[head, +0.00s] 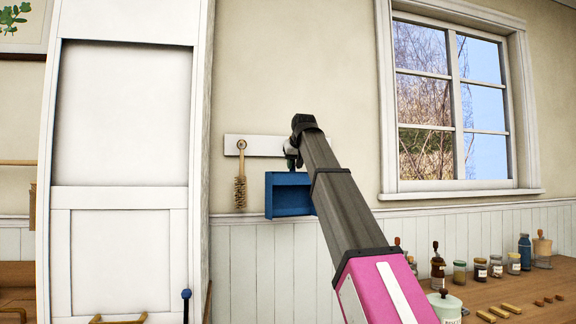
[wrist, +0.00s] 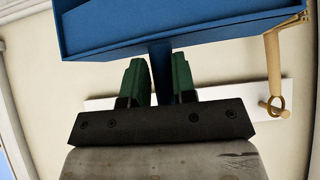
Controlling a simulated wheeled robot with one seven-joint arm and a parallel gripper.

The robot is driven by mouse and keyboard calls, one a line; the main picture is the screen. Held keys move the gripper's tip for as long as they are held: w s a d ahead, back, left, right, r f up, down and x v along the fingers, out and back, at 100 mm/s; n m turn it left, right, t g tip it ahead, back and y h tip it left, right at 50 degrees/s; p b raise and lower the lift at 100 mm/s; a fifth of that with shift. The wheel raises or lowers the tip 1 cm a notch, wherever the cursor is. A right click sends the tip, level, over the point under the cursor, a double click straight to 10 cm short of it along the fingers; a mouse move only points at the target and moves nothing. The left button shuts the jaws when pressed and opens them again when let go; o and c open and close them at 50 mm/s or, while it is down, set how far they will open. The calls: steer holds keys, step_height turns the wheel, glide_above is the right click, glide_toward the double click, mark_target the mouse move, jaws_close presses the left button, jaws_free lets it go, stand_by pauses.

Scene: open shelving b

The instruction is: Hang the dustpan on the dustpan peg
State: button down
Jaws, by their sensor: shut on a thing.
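The blue dustpan (head: 288,205) hangs below my gripper (head: 292,157) in front of the wall, pan downward. In the wrist view the dustpan (wrist: 185,32) fills the top, and its handle runs down between the two green fingers of my gripper (wrist: 159,68), which is shut on it. The white peg rail (head: 262,146) is on the wall behind; it also shows in the wrist view (wrist: 240,95). A peg for the dustpan cannot be made out; my gripper and arm cover the rail's right part. Whether the dustpan touches the rail cannot be told.
A wooden brush (head: 240,180) hangs from a peg at the rail's left, beside the dustpan; it shows in the wrist view (wrist: 273,65). A tall white cabinet (head: 125,140) stands left. A window (head: 455,100) and a wooden counter (head: 515,290) with several jars are right.

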steer(key=w+a, duration=0.1)
steer(key=w, duration=0.5)
steer(key=shift+w+a, duration=0.2)
steer(key=shift+a, duration=0.2)
stand_by(0.7)
steer(key=shift+w+a+r, duration=0.1)
steer(key=shift+w+a, duration=0.1)
steer(key=shift+w, duration=0.5)
steer(key=shift+w+a, duration=0.2)
steer(key=shift+w, duration=0.55)
steer(key=shift+w+a+r, duration=0.1)
steer(key=shift+w+a, duration=0.1)
steer(key=shift+w, duration=0.5)
stand_by(2.2)
steer(key=shift+f, duration=0.6)
stand_by(0.6)
steer(key=c, duration=0.8)
jaws_free()
steer(key=shift+s, duration=0.1)
steer(key=shift+c, duration=0.2)
